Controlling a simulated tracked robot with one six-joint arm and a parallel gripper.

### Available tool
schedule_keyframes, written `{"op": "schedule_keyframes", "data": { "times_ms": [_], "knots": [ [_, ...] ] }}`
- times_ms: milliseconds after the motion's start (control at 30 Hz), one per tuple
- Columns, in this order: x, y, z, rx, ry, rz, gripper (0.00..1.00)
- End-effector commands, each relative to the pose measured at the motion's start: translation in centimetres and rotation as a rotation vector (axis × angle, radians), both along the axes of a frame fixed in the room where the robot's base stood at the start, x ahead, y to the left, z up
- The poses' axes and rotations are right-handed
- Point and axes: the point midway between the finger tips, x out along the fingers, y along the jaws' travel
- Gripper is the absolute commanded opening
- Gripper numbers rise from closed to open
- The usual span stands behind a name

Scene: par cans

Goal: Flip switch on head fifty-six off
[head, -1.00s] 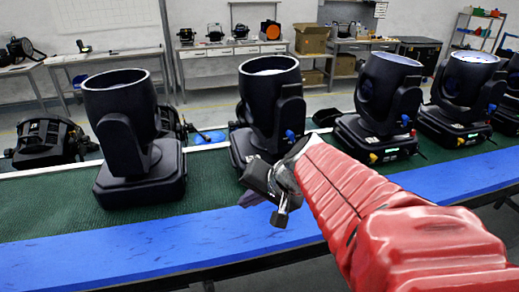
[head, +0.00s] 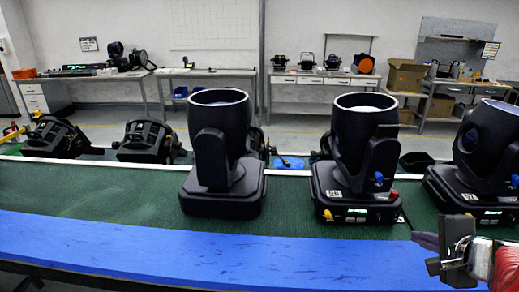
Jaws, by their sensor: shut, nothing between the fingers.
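A black moving head (head: 352,150) stands upright on the green mat, right of centre. Its base has a small white label (head: 333,193), too small to read surely, a lit panel (head: 356,215), a yellow part (head: 328,215) and a red part (head: 394,194). I cannot tell which part is its switch. A blue knob (head: 378,178) sits on its yoke. Another labelled head (head: 486,150) is at the right, cut by the edge. My gripper (head: 440,256) is shut and empty, at the lower right over the blue edge strip, in front of the heads and apart from them.
A black head (head: 221,150) with no visible label stands to the left. Two low black fixtures (head: 150,140) sit farther back on the left. The blue strip (head: 150,250) is clear at left and centre. Work tables (head: 210,73) line the back wall.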

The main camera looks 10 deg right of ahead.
Motion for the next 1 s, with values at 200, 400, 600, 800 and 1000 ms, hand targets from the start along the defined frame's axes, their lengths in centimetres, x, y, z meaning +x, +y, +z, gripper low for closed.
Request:
{"op": "schedule_keyframes", "data": {
  "times_ms": [200, 400, 600, 800, 1000],
  "knots": [
    [-0.9, -1.0, 0.0, 0.013, -0.015, -0.047, 0.0],
    [-0.9, -1.0, 0.1, 0.012, -0.015, -0.045, 0.0],
    [-0.5, -1.1, -0.3, 0.012, -0.014, -0.043, 0.0],
    [0.8, -1.5, -1.3, 0.014, -0.014, -0.042, 0.0],
    [2.6, -2.1, -2.6, 0.014, -0.014, -0.044, 0.0]
  ]
}}
